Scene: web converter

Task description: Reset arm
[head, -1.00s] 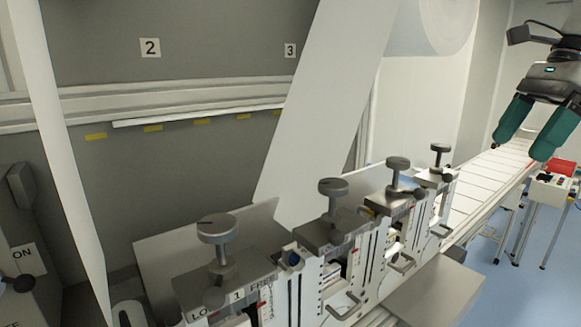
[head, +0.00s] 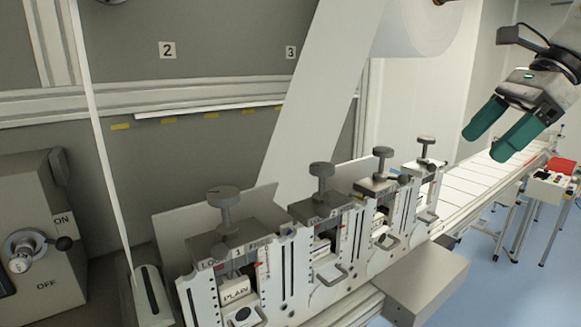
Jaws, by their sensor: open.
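My gripper (head: 487,146) shows at the upper right of the head view. Its two green fingers are apart, with nothing between them, and they point down and to the left. It is in the air above the conveyor and clear of the machine. The wrist and camera mount show above it at the right edge.
A row of several slitter units with knobs (head: 323,175) stands in front. A grey box (head: 425,285) juts out at the front right. A white conveyor (head: 484,178) runs back right. A control panel (head: 42,235) with ON/OFF lever is at left. A paper web (head: 318,95) slants down.

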